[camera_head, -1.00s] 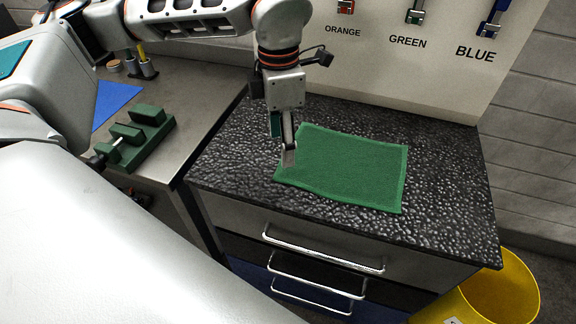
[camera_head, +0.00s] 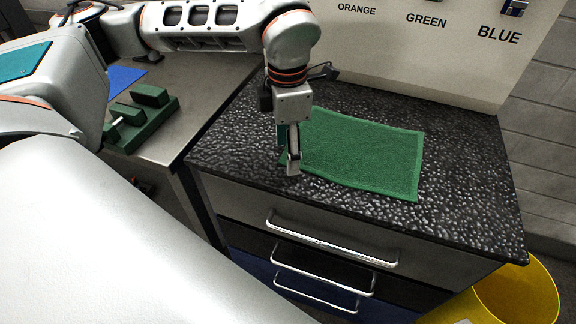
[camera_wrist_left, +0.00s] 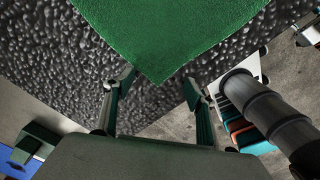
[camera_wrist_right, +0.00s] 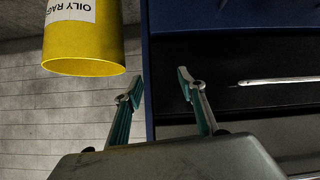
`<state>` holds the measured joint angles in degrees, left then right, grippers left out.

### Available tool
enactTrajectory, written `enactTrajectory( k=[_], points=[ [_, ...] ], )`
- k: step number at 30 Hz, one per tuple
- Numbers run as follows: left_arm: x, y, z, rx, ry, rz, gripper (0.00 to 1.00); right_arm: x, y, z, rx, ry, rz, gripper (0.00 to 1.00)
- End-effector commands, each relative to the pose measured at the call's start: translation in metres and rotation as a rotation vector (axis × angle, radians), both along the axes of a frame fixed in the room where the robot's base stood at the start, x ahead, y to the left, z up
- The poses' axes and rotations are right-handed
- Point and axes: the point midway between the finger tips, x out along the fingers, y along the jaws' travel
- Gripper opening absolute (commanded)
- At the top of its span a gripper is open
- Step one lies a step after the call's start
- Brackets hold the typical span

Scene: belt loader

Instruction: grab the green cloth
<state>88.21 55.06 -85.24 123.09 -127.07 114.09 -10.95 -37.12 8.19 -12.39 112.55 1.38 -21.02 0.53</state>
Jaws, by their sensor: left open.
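The green cloth (camera_head: 365,155) lies flat on the speckled black top of a drawer cabinet. My left gripper (camera_head: 292,165) points down at the cloth's near left corner. In the left wrist view, the cloth (camera_wrist_left: 165,35) brings one corner between the two spread fingertips of the left gripper (camera_wrist_left: 161,85). The fingers are open, and I cannot tell whether they touch the cloth. My right gripper (camera_wrist_right: 160,84) shows only in the right wrist view. It is open and empty, by the cabinet's side, away from the cloth.
A yellow bin (camera_head: 530,300) stands at the cabinet's right; its label shows in the right wrist view (camera_wrist_right: 72,12). The cabinet front has drawer handles (camera_head: 330,243). A steel bench (camera_head: 195,100) with a green fixture (camera_head: 145,120) is at left. A labelled board (camera_head: 430,50) stands behind.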

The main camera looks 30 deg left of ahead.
Motion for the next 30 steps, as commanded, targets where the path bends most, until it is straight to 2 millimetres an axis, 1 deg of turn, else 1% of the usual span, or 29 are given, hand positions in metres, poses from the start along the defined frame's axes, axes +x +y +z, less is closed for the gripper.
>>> enactTrajectory(
  k=[1, 4, 14, 21, 30],
  points=[
    [0.0, 0.0, -0.0057, 0.0, 0.001, 0.0, 0.56, -0.0014, -0.0007, -0.0064, -0.002, 0.005, -0.001, 0.4],
    [0.0001, -0.0001, -0.0076, 0.0, 0.0, 0.0, 0.56, -0.0026, -0.0016, -0.0101, -0.003, 0.01, -0.001, 0.4],
    [0.0002, -0.0001, -0.0068, -0.001, -0.001, 0.0, 0.56, -0.0017, -0.0011, -0.0081, 0.0, 0.008, -0.005, 0.4],
    [0.0001, -0.0001, -0.0137, -0.001, -0.001, 0.0, 0.56, -0.0006, -0.0009, -0.0097, 0.002, 0.003, -0.006, 0.4],
    [-0.0007, 0.0, -0.0129, 0.0, 0.003, 0.0, 0.17, -0.0007, -0.0012, -0.0088, 0.001, 0.004, -0.006, 0.4]
  ],
)
